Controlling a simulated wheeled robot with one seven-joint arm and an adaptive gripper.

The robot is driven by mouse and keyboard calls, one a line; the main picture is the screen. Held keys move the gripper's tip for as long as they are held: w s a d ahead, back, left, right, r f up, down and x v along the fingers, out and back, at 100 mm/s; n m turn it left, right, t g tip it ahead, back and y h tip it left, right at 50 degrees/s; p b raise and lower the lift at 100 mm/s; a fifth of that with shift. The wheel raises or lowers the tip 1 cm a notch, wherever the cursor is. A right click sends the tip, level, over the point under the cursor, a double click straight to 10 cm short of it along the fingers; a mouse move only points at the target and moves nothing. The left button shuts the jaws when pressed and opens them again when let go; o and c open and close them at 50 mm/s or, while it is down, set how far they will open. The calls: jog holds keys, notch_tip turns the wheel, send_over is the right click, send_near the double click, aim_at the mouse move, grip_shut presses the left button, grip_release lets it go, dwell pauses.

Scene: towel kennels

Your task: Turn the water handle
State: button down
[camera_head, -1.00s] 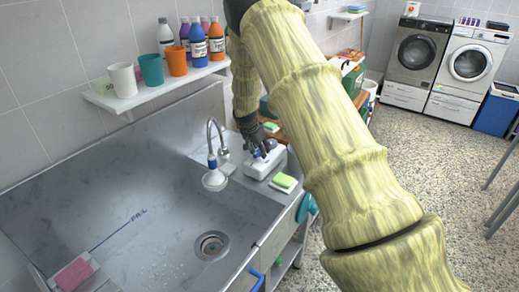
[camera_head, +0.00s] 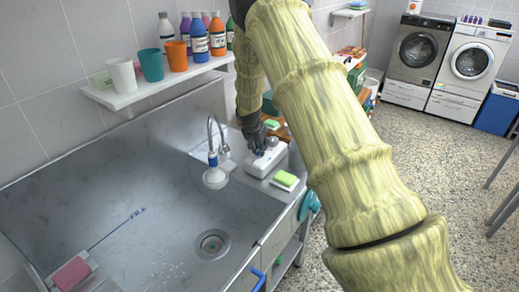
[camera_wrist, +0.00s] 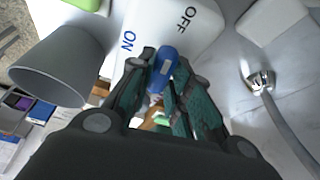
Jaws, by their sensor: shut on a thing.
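The water handle is a small blue lever (camera_wrist: 163,72) on a white control box (camera_wrist: 185,25) marked ON and OFF in the wrist view. The blue lever points toward the gap between the ON and OFF marks. My gripper (camera_wrist: 160,88) has its fingers on both sides of the lever, shut on it. In the head view the white box (camera_head: 267,160) stands on the sink's right ledge, with my dark gripper (camera_head: 256,143) over its left part. The fingers hide much of the lever there.
A curved tap with a spray head (camera_head: 214,178) stands left of the box. A shelf (camera_head: 130,98) with cups and bottles hangs above.

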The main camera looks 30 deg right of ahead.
jog(key=n+t, duration=0.1)
jog(key=n, duration=0.1)
jog(key=n+y+b, duration=0.1)
jog(key=n, duration=0.2)
jog(key=shift+d+r+t, duration=0.2)
jog(key=shift+t, duration=0.2)
jog(key=shift+d+n+t+y, duration=0.15)
jog(key=shift+n+y, duration=0.35)
jog(key=shift+n, duration=0.75)
jog(key=shift+a+n+t+y, duration=0.15)
jog(key=shift+n+y, duration=0.35)
jog(key=shift+n, duration=0.75)
jog(key=shift+w+d, duration=0.1)
jog(key=c, duration=1.4)
grip_release()
jog(key=shift+c, duration=0.2)
jog(key=shift+o, duration=0.6)
jog(key=shift+f, duration=0.1)
jog(key=shift+s, duration=0.2)
jog(key=v, duration=1.2)
